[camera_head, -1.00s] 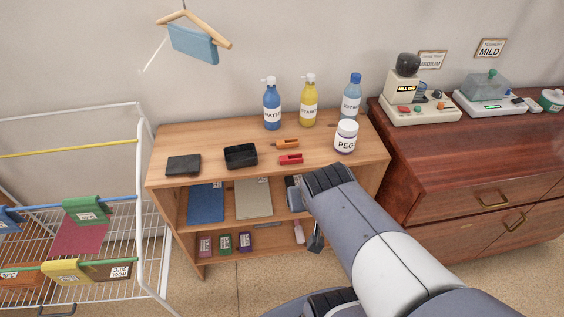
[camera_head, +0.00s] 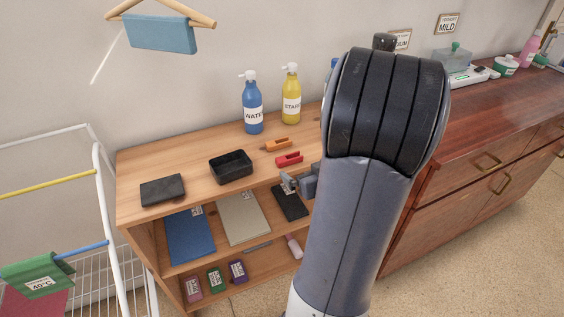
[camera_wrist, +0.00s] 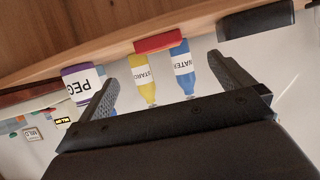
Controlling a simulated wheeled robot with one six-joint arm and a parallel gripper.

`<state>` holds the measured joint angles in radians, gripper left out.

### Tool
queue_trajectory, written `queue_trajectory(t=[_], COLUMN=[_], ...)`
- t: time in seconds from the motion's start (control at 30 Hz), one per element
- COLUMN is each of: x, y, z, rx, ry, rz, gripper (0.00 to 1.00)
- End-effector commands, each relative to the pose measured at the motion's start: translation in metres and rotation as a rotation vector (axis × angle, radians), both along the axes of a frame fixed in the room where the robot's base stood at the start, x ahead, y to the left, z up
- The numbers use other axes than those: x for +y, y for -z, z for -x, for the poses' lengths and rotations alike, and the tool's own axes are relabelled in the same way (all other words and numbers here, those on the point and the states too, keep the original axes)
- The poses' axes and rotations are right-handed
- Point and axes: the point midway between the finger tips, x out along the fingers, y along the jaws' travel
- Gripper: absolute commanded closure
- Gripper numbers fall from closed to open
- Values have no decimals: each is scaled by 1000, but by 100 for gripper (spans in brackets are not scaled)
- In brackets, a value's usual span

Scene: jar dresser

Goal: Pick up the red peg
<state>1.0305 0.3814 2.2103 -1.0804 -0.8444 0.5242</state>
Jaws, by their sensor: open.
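The red peg (camera_head: 289,159) lies on the wooden shelf unit's top board, near its front edge. In the wrist view, which is turned over, the red peg (camera_wrist: 160,42) shows beyond and between the two fingertips. My gripper (camera_head: 287,181) is just in front of the top board's edge, close to the peg and apart from it. In the wrist view my gripper (camera_wrist: 162,71) has its fingers wide apart with nothing between them. My arm hides the right part of the board in the head view.
An orange peg (camera_head: 276,145) lies just behind the red one. A black tray (camera_head: 231,167) and dark box (camera_head: 163,190) are to the left. Blue (camera_head: 252,106) and yellow (camera_head: 291,95) bottles stand behind. The PEG jar (camera_wrist: 82,84) shows in the wrist view.

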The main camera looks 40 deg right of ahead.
Motion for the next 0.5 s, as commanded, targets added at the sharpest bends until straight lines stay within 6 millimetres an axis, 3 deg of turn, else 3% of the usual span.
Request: queue_trajectory(t=[0.2,0.5], x=[-6,-12], y=[14,21], z=[-32,-56], rx=[1,1], ry=[-5,-4], rz=[0,0], gripper=[0,0])
